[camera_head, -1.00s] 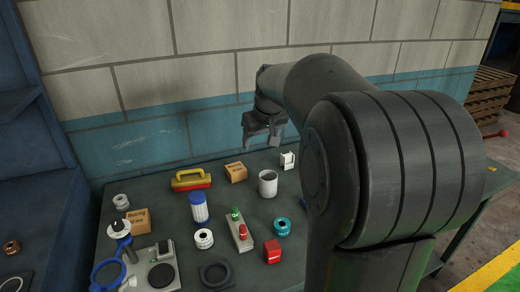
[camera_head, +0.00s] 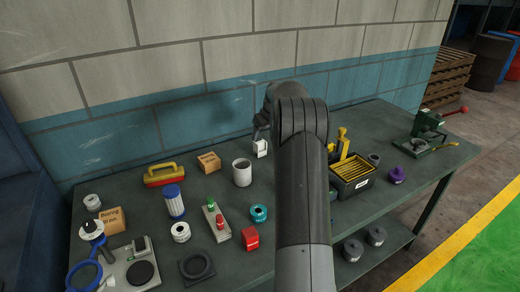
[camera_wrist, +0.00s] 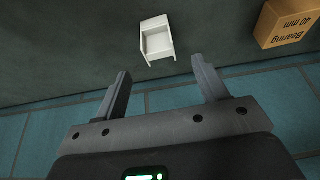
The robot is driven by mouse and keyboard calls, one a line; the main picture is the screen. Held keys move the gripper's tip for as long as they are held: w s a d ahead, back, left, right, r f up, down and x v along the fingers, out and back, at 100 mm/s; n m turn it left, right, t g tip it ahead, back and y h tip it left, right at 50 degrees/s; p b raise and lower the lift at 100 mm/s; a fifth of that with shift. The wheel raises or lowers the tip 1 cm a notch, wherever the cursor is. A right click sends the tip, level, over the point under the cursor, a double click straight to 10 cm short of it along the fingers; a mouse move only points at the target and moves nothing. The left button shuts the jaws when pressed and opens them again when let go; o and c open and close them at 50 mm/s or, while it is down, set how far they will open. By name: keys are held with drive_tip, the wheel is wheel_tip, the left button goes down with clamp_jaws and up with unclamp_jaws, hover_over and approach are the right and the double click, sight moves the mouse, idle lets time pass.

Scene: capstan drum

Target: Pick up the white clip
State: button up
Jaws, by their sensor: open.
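The white clip (camera_head: 260,148) stands near the back of the workbench, just left of my arm in the head view. In the wrist view the white clip (camera_wrist: 157,40) is a small white block with a hollow face, lying beyond the fingertips and roughly centred between them. My gripper (camera_wrist: 161,68) is open and empty, its two dark fingers spread apart. It appears apart from the clip. In the head view my arm hides most of the gripper.
A cardboard bearing box (camera_wrist: 288,24) is near the clip; it also shows in the head view (camera_head: 208,162). A light cup (camera_head: 242,173) stands in front of the clip. A yellow-and-black bin (camera_head: 352,175) is right of my arm. The tiled wall (camera_head: 200,110) is close behind.

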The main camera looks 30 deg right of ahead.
sight(259, 147)
drive_tip(key=x, duration=1)
drive_tip(key=shift+w+d+f, duration=0.1)
drive_tip(key=shift+w+f, duration=0.05)
drive_tip(key=shift+f, duration=0.05)
drive_tip(key=c, duration=1)
